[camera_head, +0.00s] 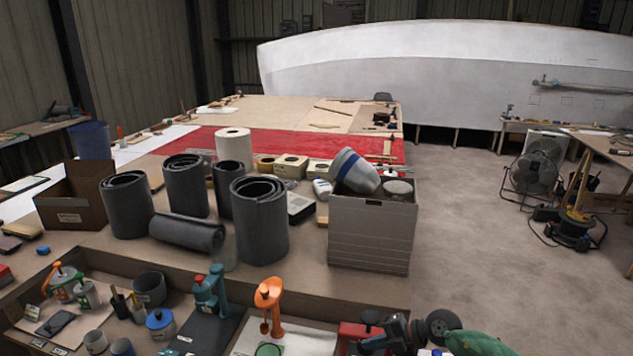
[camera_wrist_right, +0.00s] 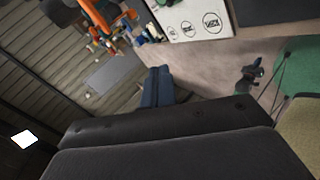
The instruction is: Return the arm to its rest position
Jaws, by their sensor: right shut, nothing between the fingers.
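My right gripper (camera_wrist_right: 165,140) fills the lower part of the right wrist view as two dark grey fingers lying close together. It is shut, with nothing between the fingers. In the head view I cannot clearly make out its fingertips. A grinder-like tool (camera_head: 405,333) and a green shape (camera_head: 478,344) show at the bottom edge there. My left gripper is not in the head view.
The workbench carries dark rolls (camera_head: 260,225), a white-grey box (camera_head: 370,245), a cardboard box (camera_head: 80,200), an orange dispenser (camera_head: 268,300) and a teal dispenser (camera_head: 211,290). The floor (camera_head: 480,240) to the right is clear up to a fan (camera_head: 537,172).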

